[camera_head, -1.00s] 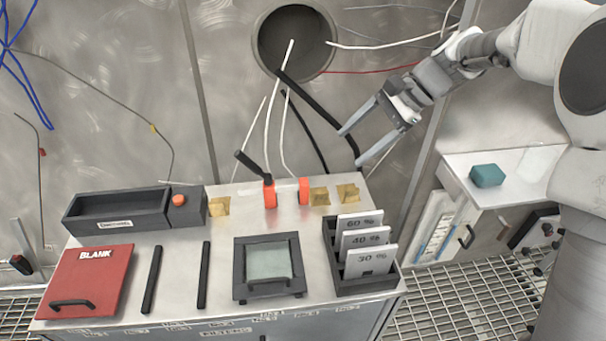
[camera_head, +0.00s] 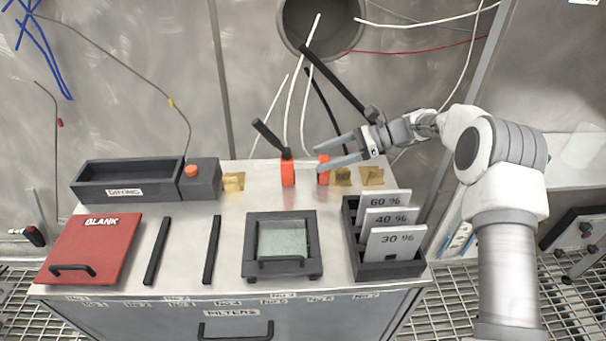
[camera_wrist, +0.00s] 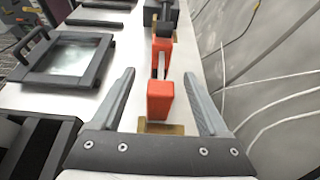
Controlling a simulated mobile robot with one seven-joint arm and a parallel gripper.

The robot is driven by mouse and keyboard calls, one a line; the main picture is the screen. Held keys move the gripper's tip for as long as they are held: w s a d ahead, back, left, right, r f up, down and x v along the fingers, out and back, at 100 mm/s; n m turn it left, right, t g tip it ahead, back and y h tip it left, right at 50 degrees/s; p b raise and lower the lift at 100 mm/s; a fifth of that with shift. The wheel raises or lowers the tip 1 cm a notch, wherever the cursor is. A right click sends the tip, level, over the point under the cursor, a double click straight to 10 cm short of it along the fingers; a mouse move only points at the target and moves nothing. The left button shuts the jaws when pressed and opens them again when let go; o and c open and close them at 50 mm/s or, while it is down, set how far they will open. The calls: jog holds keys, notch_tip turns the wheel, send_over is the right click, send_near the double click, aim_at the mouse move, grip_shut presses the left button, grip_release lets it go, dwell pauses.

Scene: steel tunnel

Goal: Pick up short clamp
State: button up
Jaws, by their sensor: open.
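The short clamp (camera_head: 323,176) is a small orange block standing near the back of the steel worktop. In the wrist view the short clamp (camera_wrist: 160,101) lies in the gap between my two fingers, and they appear apart from it. My gripper (camera_head: 316,156) is open and empty, reaching in from the right, its fingertips near the clamp's top. A second orange clamp (camera_head: 287,172) with a long black lever stands just left of it. In the wrist view this second clamp (camera_wrist: 161,55) is farther along the same line. The fingers partly hide the short clamp in the head view.
Brass brackets (camera_head: 342,177) sit along the back edge. The black card rack (camera_head: 390,270) stands right, the framed glass plate (camera_head: 281,276) in front, and the drying tray (camera_head: 130,203) left. White and black cables hang behind the clamps from the round wall opening (camera_head: 325,22).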

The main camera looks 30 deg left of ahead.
aim_at(303, 162)
jog(key=b+x, duration=0.2)
jog(key=x, duration=0.4)
jog(key=shift+a+r, duration=0.15)
grip_shut()
dwell(1.1)
jog(key=shift+w+r, duration=0.1)
jog(key=shift+r, duration=0.1)
